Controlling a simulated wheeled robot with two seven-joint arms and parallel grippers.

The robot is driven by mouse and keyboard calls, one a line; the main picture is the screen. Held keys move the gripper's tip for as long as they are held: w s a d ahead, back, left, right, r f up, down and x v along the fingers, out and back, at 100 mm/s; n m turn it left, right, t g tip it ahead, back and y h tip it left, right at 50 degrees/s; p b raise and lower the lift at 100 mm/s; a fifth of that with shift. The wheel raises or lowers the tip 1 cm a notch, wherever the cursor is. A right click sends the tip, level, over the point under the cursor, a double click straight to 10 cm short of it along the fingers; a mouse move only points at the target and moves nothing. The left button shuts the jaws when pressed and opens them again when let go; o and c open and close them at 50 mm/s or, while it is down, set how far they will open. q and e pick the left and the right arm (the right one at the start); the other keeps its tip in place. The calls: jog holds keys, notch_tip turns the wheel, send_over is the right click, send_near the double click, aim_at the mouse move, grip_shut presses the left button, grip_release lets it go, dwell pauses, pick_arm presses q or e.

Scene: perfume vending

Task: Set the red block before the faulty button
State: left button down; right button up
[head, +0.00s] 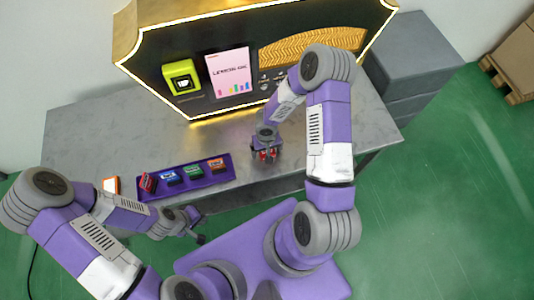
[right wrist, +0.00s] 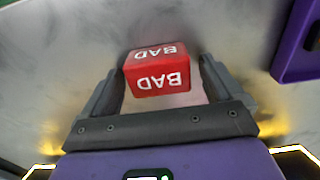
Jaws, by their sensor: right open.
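A red block marked "BAD" (right wrist: 158,76) sits between the fingers of my right gripper (right wrist: 160,85) in the right wrist view, with small gaps at its sides. In the head view the red block (head: 265,155) is on the grey table, mostly covered by my right gripper (head: 266,150), which points down around it and is open. The black display machine (head: 205,45) stands behind, with small round buttons (head: 265,82) partly hidden by my right arm. I cannot tell which button is faulty. My left gripper (head: 200,225) is open and empty, beyond the table's front edge.
A purple tray (head: 222,176) holds blue, green and orange blocks, with a tilted red piece (head: 148,182) at its left end. The grey table (head: 85,140) is clear between tray and machine.

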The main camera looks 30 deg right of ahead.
jog(key=shift+r, duration=0.1)
jog(key=c, duration=1.1)
